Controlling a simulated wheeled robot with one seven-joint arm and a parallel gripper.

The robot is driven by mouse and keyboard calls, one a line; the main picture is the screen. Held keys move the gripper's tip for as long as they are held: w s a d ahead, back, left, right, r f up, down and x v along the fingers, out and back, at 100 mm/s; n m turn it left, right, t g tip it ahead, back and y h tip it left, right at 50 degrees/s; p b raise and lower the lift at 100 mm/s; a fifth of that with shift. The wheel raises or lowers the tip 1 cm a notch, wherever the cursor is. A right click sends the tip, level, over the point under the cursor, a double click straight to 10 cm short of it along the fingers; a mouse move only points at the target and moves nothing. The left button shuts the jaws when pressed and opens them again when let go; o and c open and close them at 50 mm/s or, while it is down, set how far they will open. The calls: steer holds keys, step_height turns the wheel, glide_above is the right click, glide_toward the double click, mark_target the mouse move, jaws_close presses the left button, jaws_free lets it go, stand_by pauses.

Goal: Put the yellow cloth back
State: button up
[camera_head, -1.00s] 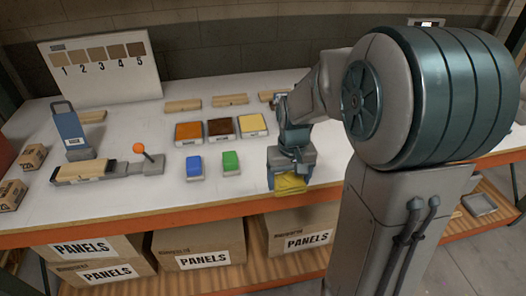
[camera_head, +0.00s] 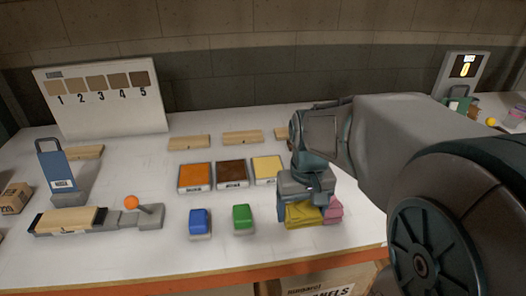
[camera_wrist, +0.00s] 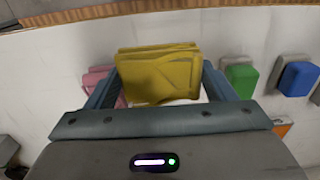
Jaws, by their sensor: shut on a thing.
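The yellow cloth (camera_head: 302,215) is a folded block between the fingers of my gripper (camera_head: 306,200). In the wrist view the cloth (camera_wrist: 158,75) fills the space between the two fingers (camera_wrist: 158,92), and my gripper is shut on it. It is close over the white table near the front edge; whether it touches the surface I cannot tell. A pink cloth (camera_head: 333,208) lies right beside it, partly hidden, and it also shows behind the left finger in the wrist view (camera_wrist: 98,80).
A green block (camera_head: 243,217) and a blue block (camera_head: 200,222) on pads stand left of my gripper. Orange (camera_head: 195,177), brown (camera_head: 232,173) and yellow (camera_head: 268,169) trays lie behind them. A lever with an orange knob (camera_head: 131,202) stands left. Table between is clear.

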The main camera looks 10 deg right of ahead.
steer(key=w+f, duration=0.1)
steer(key=w, duration=0.1)
steer(key=w+f, duration=0.1)
steer(key=w, duration=0.1)
steer(key=w+a+f, duration=0.1)
steer(key=w+f, duration=0.1)
steer(key=shift+w, duration=0.3)
steer(key=shift+f, duration=2)
steer(key=shift+f, duration=0.2)
steer(key=o, duration=0.9)
steer(key=shift+r, duration=0.1)
